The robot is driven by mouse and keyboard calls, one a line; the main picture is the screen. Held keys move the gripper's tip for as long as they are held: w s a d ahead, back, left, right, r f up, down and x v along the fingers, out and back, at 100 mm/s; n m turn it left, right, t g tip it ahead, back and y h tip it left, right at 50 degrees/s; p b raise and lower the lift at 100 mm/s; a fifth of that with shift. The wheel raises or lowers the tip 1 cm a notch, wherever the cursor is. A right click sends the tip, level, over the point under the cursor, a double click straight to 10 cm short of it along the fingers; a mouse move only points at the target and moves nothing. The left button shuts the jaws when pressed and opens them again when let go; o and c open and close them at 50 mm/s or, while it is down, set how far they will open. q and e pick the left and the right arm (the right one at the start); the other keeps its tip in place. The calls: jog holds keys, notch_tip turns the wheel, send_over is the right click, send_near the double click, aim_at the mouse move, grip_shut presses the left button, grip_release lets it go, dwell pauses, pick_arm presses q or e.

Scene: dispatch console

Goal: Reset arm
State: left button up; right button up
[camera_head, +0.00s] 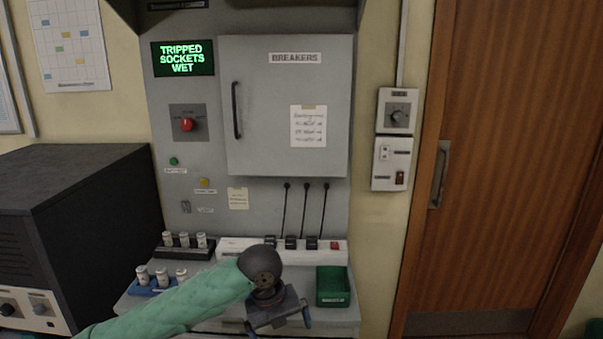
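My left arm (190,304) comes in from the lower left in a green quilted sleeve. It reaches over the front of the console shelf (338,314). My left gripper (279,322) hangs at the bottom middle with its two blue-tipped fingers spread apart. Nothing shows between the fingers, though the lower edge of the picture is close. The wrist hides part of the white power strip (229,244) and the shelf behind it. My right arm and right gripper are not in view.
A green bin (333,301) stands just right of my gripper. A blue rack (142,290) and a black rack (170,252) hold white cylinders at the left. The closed breaker cabinet (270,110) rises behind. A dark box (70,215) stands left; a wooden door (500,150) is right.

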pick_arm(q)
jog(key=s+d+f+n+t+h, duration=0.2)
jog(key=s+f+n+h, duration=0.1)
jog(key=s+f+n, duration=0.9)
jog(key=s+a+f+n+y, duration=0.2)
jog(key=s+a+f+n, duration=0.3)
jog(key=s+a+n, duration=0.35)
jog(key=s+a+f+n+y, duration=0.3)
jog(key=s+a+f+n, duration=0.3)
jog(key=a+n, duration=0.4)
jog(key=s+d+f, duration=0.2)
jog(key=f, duration=1.4)
jog(key=s+d+f+g, duration=0.1)
jog(key=s+d+f, duration=0.1)
jog(key=f, duration=1.4)
jog(key=shift+s+f+h, duration=0.4)
jog(key=shift+s, duration=0.3)
jog(key=shift+w+m, duration=0.1)
jog(key=shift+m, duration=0.15)
